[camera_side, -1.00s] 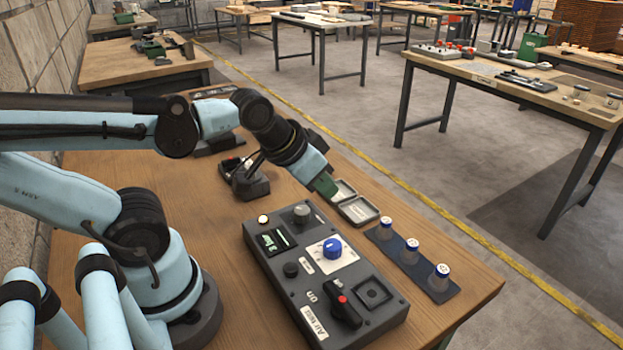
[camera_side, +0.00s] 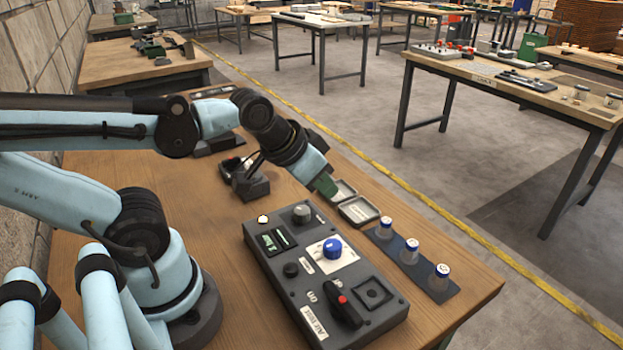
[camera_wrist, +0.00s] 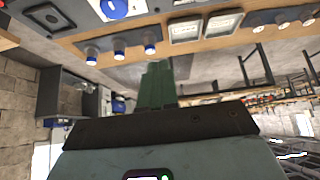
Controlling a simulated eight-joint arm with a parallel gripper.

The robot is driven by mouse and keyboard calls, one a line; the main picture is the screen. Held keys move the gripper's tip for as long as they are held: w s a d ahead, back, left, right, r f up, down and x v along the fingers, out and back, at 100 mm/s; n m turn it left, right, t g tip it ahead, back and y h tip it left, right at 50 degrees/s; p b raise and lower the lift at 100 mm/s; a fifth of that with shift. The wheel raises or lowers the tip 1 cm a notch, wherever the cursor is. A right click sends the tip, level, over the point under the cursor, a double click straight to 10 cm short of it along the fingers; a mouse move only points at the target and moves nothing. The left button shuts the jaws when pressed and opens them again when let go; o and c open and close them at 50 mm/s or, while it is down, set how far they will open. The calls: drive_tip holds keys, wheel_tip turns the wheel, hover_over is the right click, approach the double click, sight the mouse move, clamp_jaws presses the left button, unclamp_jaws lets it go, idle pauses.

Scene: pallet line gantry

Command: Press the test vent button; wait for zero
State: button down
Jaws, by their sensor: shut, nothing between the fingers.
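A dark grey control box (camera_side: 270,279) lies on the wooden bench in the side view. On it are a small green-lit display (camera_side: 278,241), a glowing lamp (camera_side: 262,219), a grey knob (camera_side: 301,213), a blue knob (camera_side: 332,248) on a white plate, a small black round button (camera_side: 290,269) and a black lever with a red part (camera_side: 345,305). I cannot read which control is the test vent button, nor the display's value. My gripper (camera_side: 326,186) is shut and empty, its green fingers above the bench beyond the box, apart from every control. The closed fingers also show in the wrist view (camera_wrist: 157,82).
Two shallow grey trays (camera_side: 359,210) lie just by my gripper. Several blue-capped vials (camera_side: 410,251) stand in a dark strip right of the box. A dark device (camera_side: 247,182) sits behind the box. Bare bench lies at the front right.

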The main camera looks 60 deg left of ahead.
idle(0.3)
wheel_tip(320, 180, up, 2)
drive_tip(key=m+g+h, duration=0.5)
drive_tip(key=m+h, duration=0.2)
drive_tip(key=h, duration=0.2)
hover_over(288, 263)
drive_tip(key=shift+r, duration=0.15)
drive_tip(key=shift+f, duration=4.4)
drive_tip(key=shift+f, duration=0.1)
drive_tip(key=shift+f, duration=0.35)
